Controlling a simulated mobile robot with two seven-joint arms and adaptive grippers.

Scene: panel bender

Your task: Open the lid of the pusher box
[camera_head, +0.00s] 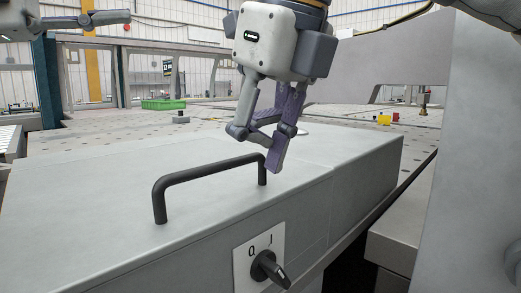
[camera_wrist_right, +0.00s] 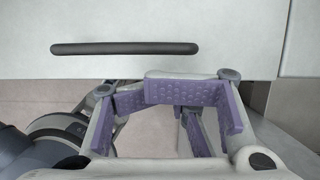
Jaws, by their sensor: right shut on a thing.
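The pusher box (camera_head: 95,180) is a long light-grey box with a flat lid, which lies shut. A black bar handle (camera_head: 210,170) stands on the lid, and shows whole in the right wrist view (camera_wrist_right: 125,48). My right gripper (camera_head: 275,150) points down at the handle's far right end. Its purple-padded fingers (camera_wrist_right: 180,98) are shut, but what lies between them cannot be made out. In the wrist view, the handle's bar shows apart from the fingers. My left gripper (camera_head: 105,18) is partly in view at the upper left, away from the box; its opening is unclear.
A black rotary switch (camera_head: 268,268) on a white plate sits on the box's front side. Behind are a perforated table (camera_head: 330,108), a green crate (camera_head: 163,104) and small yellow and red items (camera_head: 388,118). A large grey panel (camera_head: 470,170) stands at right.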

